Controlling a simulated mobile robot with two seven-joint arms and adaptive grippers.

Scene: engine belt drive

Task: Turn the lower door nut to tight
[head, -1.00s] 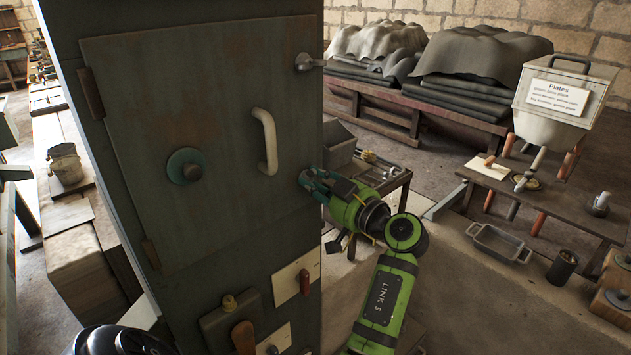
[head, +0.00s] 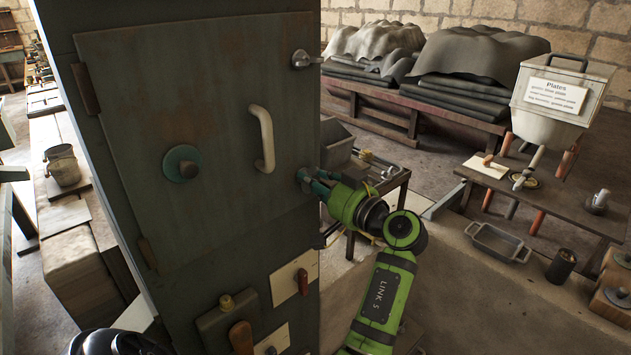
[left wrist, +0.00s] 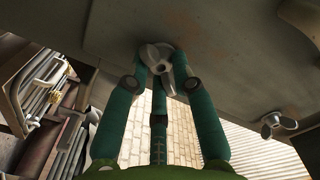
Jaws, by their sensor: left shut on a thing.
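The grey-green door (head: 215,130) is closed against its cabinet. The lower door nut (head: 301,176) is a metal wing nut low on the door's right edge, mostly hidden by my gripper in the head view. My left gripper (head: 310,183) is shut on it. In the left wrist view the lower nut's wings (left wrist: 157,58) show between the teal fingertips, close to the door face. The upper door nut (head: 305,59) is at the door's upper right, free of any gripper. A similar wing nut shows at the right in the left wrist view (left wrist: 275,123). My right gripper is not in view.
A pale handle (head: 264,140) and a round teal knob (head: 182,163) stick out of the door. Below are a red-handled switch (head: 303,281) and a brown lever (head: 242,337).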

